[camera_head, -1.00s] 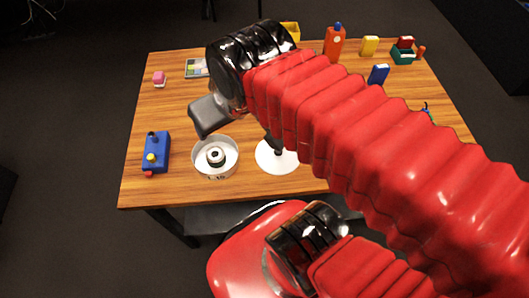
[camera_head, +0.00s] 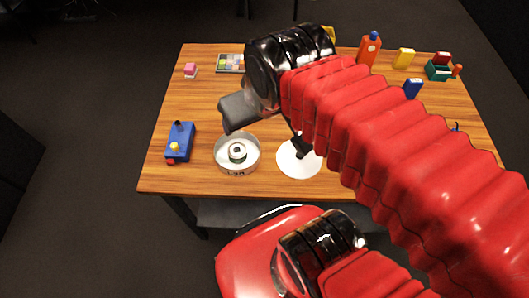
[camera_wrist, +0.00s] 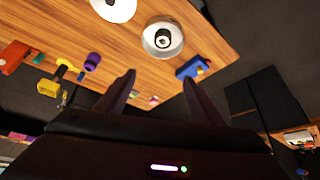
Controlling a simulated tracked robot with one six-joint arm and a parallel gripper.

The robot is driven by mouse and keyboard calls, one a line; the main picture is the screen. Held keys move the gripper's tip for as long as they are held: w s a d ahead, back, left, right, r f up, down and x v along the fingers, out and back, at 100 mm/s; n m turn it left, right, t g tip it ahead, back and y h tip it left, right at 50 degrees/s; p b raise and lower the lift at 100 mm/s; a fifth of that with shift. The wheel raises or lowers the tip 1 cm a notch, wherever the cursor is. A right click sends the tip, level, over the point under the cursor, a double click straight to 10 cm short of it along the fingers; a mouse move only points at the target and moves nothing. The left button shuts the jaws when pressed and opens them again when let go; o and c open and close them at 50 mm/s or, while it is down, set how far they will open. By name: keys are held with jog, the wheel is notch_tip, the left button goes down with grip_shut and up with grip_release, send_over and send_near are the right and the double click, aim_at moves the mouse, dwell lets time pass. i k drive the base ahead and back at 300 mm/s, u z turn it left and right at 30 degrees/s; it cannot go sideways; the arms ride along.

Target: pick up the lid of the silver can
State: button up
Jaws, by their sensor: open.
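The silver can (camera_head: 237,168) is a low round container on the near left part of the wooden table, with faint dark marks on its front. A pale ring with a dark centre shows within its rim; I cannot tell whether this is the lid's knob. The can also shows in the wrist view (camera_wrist: 151,40), at the top centre. My gripper (camera_wrist: 160,88) is open and empty, with both dark fingers apart below the can in the wrist view. In the head view my arm reaches over the table from the right, its end above and beyond the can.
An orange bottle (camera_head: 369,50), a yellow block (camera_head: 404,58) and a blue block (camera_head: 413,88) stand farther right.

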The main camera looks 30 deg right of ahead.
aim_at(293, 163)
jog(key=z, duration=0.3)
jog(key=k, duration=1.4)
jog(key=u, duration=0.35)
jog(key=i, duration=1)
jog(key=u, duration=0.1)
